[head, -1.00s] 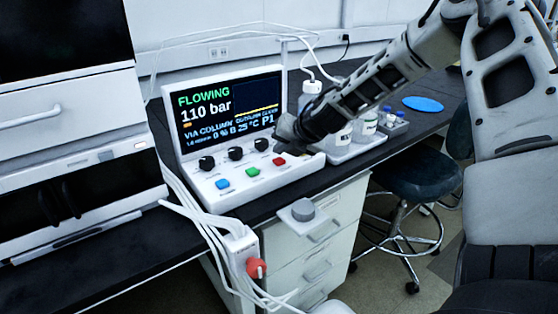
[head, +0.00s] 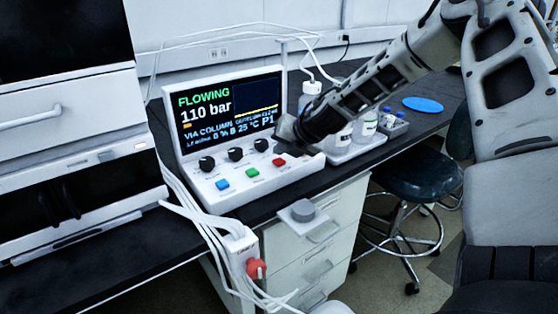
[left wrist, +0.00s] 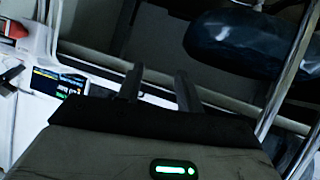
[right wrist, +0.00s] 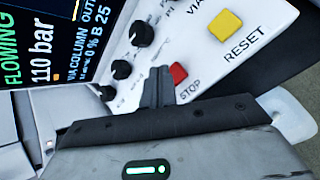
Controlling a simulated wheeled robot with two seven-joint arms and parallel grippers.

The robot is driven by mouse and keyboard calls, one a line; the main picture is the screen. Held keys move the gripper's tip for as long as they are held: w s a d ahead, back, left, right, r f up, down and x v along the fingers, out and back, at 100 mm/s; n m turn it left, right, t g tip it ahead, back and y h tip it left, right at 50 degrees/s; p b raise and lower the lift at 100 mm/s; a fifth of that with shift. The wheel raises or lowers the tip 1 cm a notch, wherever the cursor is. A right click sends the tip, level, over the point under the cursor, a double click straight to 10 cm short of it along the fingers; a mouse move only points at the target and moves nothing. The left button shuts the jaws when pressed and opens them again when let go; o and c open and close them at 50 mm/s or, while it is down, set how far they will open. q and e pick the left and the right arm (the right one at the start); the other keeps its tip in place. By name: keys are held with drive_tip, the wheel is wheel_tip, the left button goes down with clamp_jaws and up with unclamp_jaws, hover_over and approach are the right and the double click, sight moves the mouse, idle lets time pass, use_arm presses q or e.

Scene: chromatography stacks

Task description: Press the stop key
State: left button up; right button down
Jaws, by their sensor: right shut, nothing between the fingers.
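The control box (head: 232,192) stands on the black bench, with a screen (head: 228,112) reading FLOWING and 110 bar. The red stop key (head: 279,162) is on its sloped front, right of a green and a blue key. In the right wrist view, the red key (right wrist: 178,74) has STOP printed beside it. My right gripper (right wrist: 158,85) is shut and empty, its fingertips close beside the red key; I cannot tell whether they touch. In the head view, my right gripper (head: 287,140) is just above that key. My left gripper (left wrist: 159,82) is open and empty.
A yellow RESET key (right wrist: 225,22) and black knobs (right wrist: 141,34) lie near the red key. Bottles (head: 364,125) stand in a tray right of the box.

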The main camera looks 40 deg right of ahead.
idle(0.3)
drive_tip(key=shift+f+b, duration=0.5)
idle(0.4)
